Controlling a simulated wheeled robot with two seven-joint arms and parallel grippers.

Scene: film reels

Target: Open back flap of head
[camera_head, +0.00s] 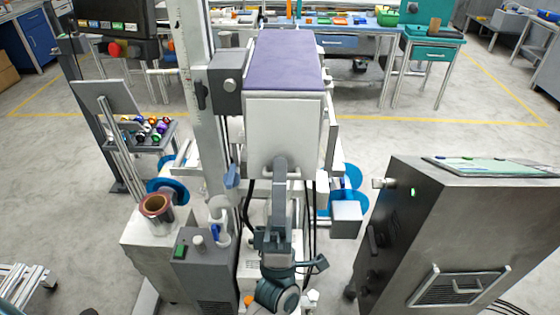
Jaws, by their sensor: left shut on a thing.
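The head (284,62) is a box with a purple top, raised in the middle of the machine. Its pale back flap (262,125) faces me. The flap looks shut against the box, though a small gap cannot be ruled out. A grey curved bar, which looks like the flap's handle (281,185), runs down from the flap's lower part. My dark teal left gripper (276,237) is at the lower end of this bar and shut on it. The exact contact of the fingers is hard to see. My right gripper is not in view.
A pale column (196,90) stands close left of the head. A reel of film (156,208) sits on a white cabinet at left. A big dark grey cabinet (440,225) stands at right. Floor is open between machine and right cabinet.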

